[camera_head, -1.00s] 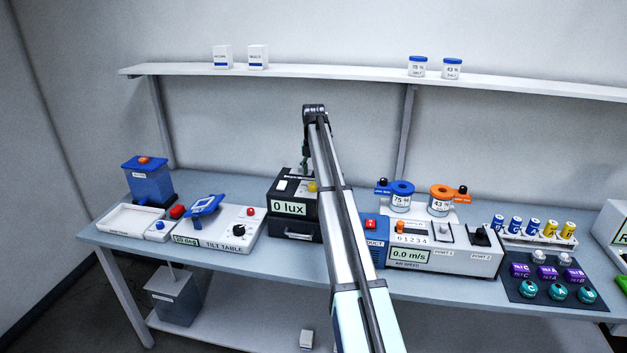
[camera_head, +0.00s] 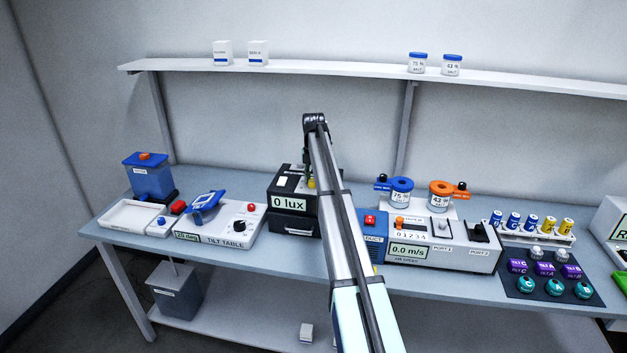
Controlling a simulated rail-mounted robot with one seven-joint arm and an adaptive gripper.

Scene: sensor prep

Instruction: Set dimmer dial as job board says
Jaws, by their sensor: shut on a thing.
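The black light box (camera_head: 290,223) stands mid-bench, and its display (camera_head: 289,203) reads "0 lux". A white square patch (camera_head: 285,183) and a small yellow part (camera_head: 312,184) show on its top. My gripper (camera_head: 307,178) points down at the right part of the box top, mostly hidden behind my arm. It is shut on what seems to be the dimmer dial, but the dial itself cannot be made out. No job board can be identified in this view.
Left of the box is the tilt table unit (camera_head: 228,239) with a black knob. Right of my arm are the blue box (camera_head: 376,245) and the air speed unit (camera_head: 440,257). The shelf (camera_head: 340,73) runs above. Little free bench lies around the light box.

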